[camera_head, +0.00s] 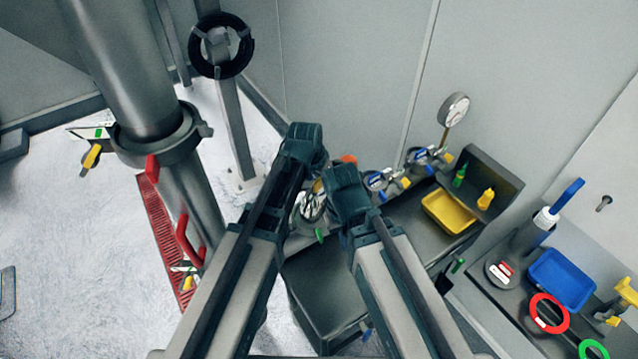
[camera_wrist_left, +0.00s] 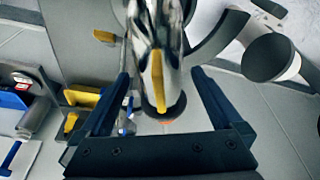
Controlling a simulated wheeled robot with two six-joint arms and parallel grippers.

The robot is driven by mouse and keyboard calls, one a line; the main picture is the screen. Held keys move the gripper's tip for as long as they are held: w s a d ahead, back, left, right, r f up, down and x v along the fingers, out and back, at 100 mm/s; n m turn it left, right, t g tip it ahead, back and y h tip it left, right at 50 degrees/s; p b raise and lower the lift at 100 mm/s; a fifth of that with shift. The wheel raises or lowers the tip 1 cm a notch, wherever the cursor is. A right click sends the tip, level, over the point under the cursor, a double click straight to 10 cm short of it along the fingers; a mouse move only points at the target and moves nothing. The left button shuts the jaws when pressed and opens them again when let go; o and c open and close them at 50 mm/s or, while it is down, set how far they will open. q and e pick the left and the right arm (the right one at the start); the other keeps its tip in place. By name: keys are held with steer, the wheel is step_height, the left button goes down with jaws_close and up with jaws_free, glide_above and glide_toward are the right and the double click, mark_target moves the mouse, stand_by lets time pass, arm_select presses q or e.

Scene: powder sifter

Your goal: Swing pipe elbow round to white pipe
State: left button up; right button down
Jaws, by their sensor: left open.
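A shiny chrome curved pipe, which looks like the pipe elbow (camera_wrist_left: 172,40), stands between the fingers of my open left gripper (camera_wrist_left: 158,78) in the left wrist view. It has a yellow lever and a dark ring at its near end. I see no firm grip on it. In the head view, shiny metal (camera_head: 312,206) shows between my left gripper (camera_head: 305,150) and my right gripper (camera_head: 345,190), mostly hidden by the arms. The right gripper's jaws are hidden. A short pale cylinder (camera_wrist_left: 285,65) at the right of the wrist view may be the white pipe; I cannot tell.
A thick grey pipe (camera_head: 130,70) with a clamp and red handles stands at left. Valves with gauges (camera_head: 378,180) are behind the grippers. A yellow tray (camera_head: 448,212) and a blue tray (camera_head: 562,280) lie at right. A black ring (camera_head: 221,45) tops a post.

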arm_select(q)
steer(key=shift+b+x, duration=0.7)
steer(key=shift+x, duration=0.5)
arm_select(e)
step_height(320, 180, down, 2)
steer(key=shift+f, duration=0.15)
arm_select(q)
jaws_close()
steer(key=shift+w+a+n+y, duration=0.25)
steer(key=shift+a+n, duration=0.2)
steer(key=shift+n, duration=0.45)
steer(key=shift+w+a+n+y, duration=0.2)
steer(key=shift+a+n, duration=0.25)
steer(key=shift+n, duration=0.45)
steer(key=shift+a, duration=0.1)
steer(key=shift+a+n+t+y, duration=0.3)
steer(key=shift+a+n+y, duration=0.1)
steer(key=shift+n, duration=0.5)
